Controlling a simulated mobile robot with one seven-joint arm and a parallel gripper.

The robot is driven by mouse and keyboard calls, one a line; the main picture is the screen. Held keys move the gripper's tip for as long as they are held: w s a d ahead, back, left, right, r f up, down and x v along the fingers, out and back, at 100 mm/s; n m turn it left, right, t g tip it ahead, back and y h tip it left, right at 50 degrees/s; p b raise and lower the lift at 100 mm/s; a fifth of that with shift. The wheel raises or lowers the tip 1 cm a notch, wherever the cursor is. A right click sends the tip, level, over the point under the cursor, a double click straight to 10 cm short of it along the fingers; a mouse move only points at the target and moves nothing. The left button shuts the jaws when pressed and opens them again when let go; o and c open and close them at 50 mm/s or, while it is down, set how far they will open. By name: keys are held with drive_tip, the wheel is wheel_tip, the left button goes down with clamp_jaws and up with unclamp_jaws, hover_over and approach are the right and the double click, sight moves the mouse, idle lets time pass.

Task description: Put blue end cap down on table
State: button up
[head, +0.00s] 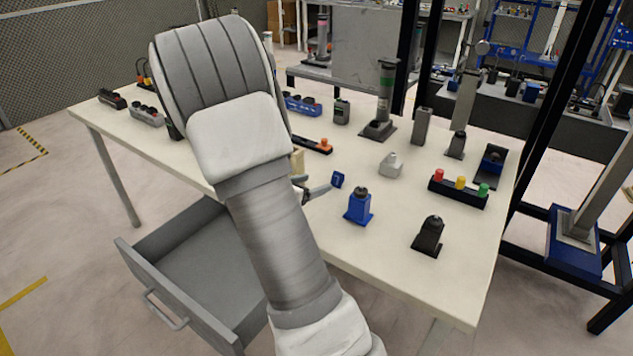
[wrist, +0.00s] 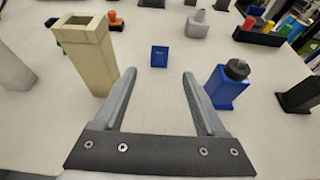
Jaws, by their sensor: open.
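The blue end cap (head: 337,180) is a small dark blue block standing on the white table (head: 390,275), near the table's middle. In the wrist view the end cap (wrist: 159,56) stands ahead of my gripper (wrist: 159,74), centred between the two fingers and beyond their tips. My gripper is open and empty, with a gap between it and the end cap. In the head view my arm hides most of the gripper; one finger (head: 318,191) shows just left of the end cap.
A beige hollow post (wrist: 90,55) stands close to the left finger. A blue block with a black knob (wrist: 228,83) stands close to the right finger. A black knobbed block (head: 429,235) and a red-yellow-green button bar (head: 459,187) stand further right. An open grey drawer (head: 195,265) is below the table edge.

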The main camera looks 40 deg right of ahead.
drive_tip(key=s+a+r+m+g+y, duration=0.2)
drive_tip(key=s+a+r+m+y, duration=0.2)
drive_tip(key=s+a+r+m, duration=0.65)
drive_tip(key=s+a+r+m+t+y, duration=0.2)
drive_tip(key=s+a+m+y, duration=0.2)
drive_tip(key=a, duration=0.5)
drive_tip(key=s+a+r+m+t+y, duration=0.1)
drive_tip(key=s+a+r+m+y, duration=0.1)
drive_tip(key=s+a+m+y, duration=0.3)
drive_tip(key=s+a+m, duration=0.1)
drive_tip(key=a, duration=0.3)
drive_tip(key=shift+s+r+m+t, duration=0.15)
drive_tip(key=shift+r+m+t, duration=0.2)
drive_tip(key=shift+t, duration=0.05)
drive_tip(key=shift+a+r, duration=0.1)
wheel_tip(320, 180, up, 13)
drive_tip(key=p, duration=1.3)
